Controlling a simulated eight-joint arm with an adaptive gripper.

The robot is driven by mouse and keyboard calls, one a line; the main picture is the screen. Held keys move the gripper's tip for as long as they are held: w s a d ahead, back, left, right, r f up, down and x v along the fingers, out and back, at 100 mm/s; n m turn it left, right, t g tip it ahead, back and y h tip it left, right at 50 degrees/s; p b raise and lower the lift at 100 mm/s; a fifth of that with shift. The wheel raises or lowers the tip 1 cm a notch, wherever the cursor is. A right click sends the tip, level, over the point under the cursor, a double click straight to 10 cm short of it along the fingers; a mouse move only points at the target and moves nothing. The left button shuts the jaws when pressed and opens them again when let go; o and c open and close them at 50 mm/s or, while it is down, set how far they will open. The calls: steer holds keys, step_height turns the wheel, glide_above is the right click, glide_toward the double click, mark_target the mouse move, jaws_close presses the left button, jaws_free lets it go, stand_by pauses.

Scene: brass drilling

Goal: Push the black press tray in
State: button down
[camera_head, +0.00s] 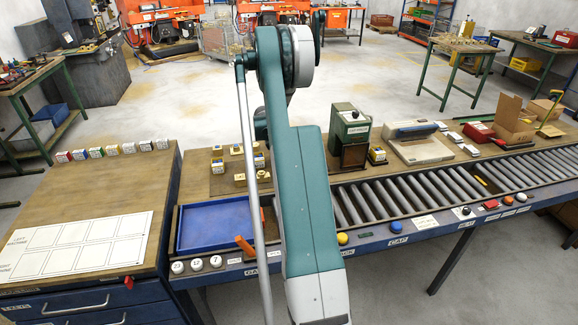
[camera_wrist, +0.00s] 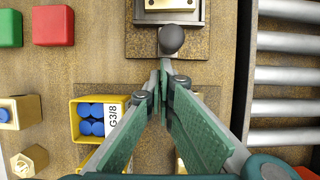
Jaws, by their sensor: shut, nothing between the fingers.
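The tray (camera_wrist: 187,17) shows at the top of the wrist view as a dark metal slide with a brass part (camera_wrist: 166,5) on it. A round black knob (camera_wrist: 171,39) sits at its near end. My gripper (camera_wrist: 163,72) is shut and empty, its fingertips just below the knob in the picture; I cannot tell whether they touch it. In the head view the green press (camera_head: 351,124) stands on the bench right of my arm. My gripper and the tray are hidden behind my arm there.
A yellow bin of blue caps marked G3/8 (camera_wrist: 92,108) lies left of my fingers. Red (camera_wrist: 53,25) and green (camera_wrist: 10,28) blocks and brass parts (camera_wrist: 20,112) lie farther left. Conveyor rollers (camera_wrist: 284,75) run along the right. A blue tray (camera_head: 210,226) is left of my arm.

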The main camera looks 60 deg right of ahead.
steer(key=shift+s+d, duration=1.45)
steer(key=shift+w+a+b, duration=0.35)
steer(key=shift+w+a, duration=1)
steer(key=p+v, duration=0.1)
steer(key=v, duration=0.9)
steer(key=d, duration=0.3)
steer(key=d+p, duration=0.1)
steer(key=shift+s+d+r, duration=0.25)
steer(key=shift+r, duration=0.1)
